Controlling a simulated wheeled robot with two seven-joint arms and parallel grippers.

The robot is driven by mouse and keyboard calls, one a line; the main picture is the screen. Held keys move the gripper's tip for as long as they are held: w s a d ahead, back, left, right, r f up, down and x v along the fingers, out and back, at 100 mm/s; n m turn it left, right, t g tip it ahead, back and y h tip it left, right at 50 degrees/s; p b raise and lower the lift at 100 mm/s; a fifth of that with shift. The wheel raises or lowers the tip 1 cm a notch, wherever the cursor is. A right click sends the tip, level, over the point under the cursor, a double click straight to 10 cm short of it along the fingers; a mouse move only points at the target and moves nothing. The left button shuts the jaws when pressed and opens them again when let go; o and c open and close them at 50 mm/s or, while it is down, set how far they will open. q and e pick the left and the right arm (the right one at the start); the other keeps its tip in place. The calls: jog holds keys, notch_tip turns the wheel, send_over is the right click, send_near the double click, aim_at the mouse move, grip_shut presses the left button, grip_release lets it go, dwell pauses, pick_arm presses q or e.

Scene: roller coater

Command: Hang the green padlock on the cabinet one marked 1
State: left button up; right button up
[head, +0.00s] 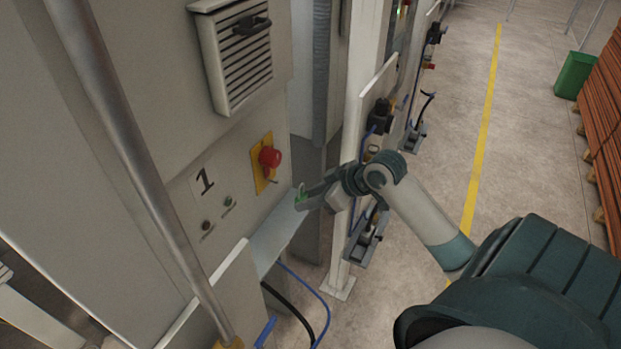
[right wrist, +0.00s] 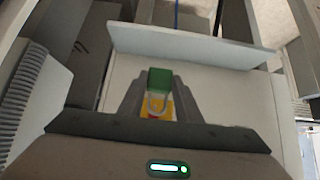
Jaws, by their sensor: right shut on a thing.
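The green padlock (head: 300,193) is between the fingers of my right gripper (head: 303,199), which is shut on it. In the right wrist view the padlock's green body (right wrist: 160,79) shows at the fingertips, with its pale shackle (right wrist: 156,104) nearer the camera. The cabinet marked 1 (head: 204,181) stands at the left. It carries a red rotary switch (head: 270,157) on a yellow plate (head: 263,172). The padlock is to the right of and below the switch, apart from it in the head view. My left gripper is not in view.
A louvred vent (head: 240,60) is above the switch, and two small knobs (head: 228,202) are below left. A pale ledge (head: 277,235) lies under the gripper. A metal pole (head: 140,150) crosses the left side. Cables (head: 310,290) hang below. Open floor lies right.

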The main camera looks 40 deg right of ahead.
jog(key=shift+w+a, duration=0.1)
jog(key=shift+w, duration=0.15)
jog(key=w+a+f, duration=0.1)
jog(key=w+a, duration=0.2)
jog(key=w, duration=0.4)
jog(key=shift+w+f, duration=0.2)
jog(key=shift+f, duration=0.15)
dwell(0.7)
dwell(0.7)
jog(key=o, duration=1.3)
